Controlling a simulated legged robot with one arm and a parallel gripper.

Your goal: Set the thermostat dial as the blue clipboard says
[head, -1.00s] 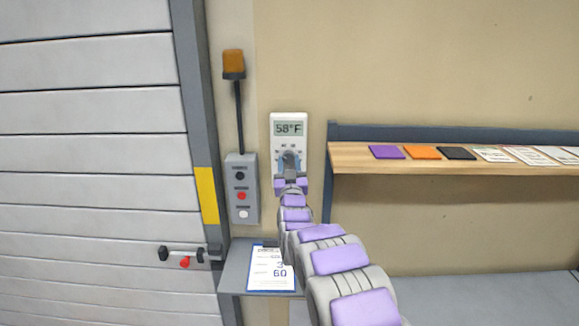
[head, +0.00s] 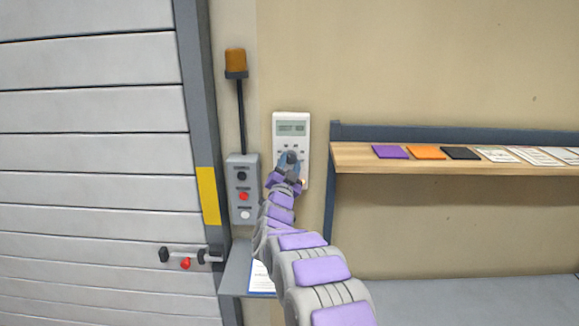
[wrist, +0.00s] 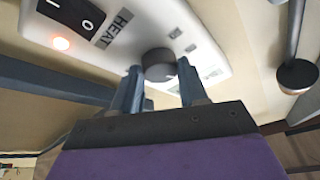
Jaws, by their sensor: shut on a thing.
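The white thermostat (head: 291,122) hangs on the wall in the head view, its display lit with small text I cannot read for sure. In the wrist view its white face (wrist: 215,45) fills the top. The round dark grey dial (wrist: 158,62) sits between the fingers of my gripper (wrist: 159,80), which is shut on it. In the head view my gripper (head: 289,163) covers the dial. The blue clipboard (head: 261,280) lies on the small grey shelf, mostly hidden behind my arm, its figures covered.
A HEAT rocker switch (wrist: 75,13) is beside a glowing orange lamp (wrist: 60,43). A grey button box (head: 242,188) is left of the thermostat. A wooden shelf (head: 350,158) with coloured pads and papers is at right. A roller door (head: 90,110) is at left.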

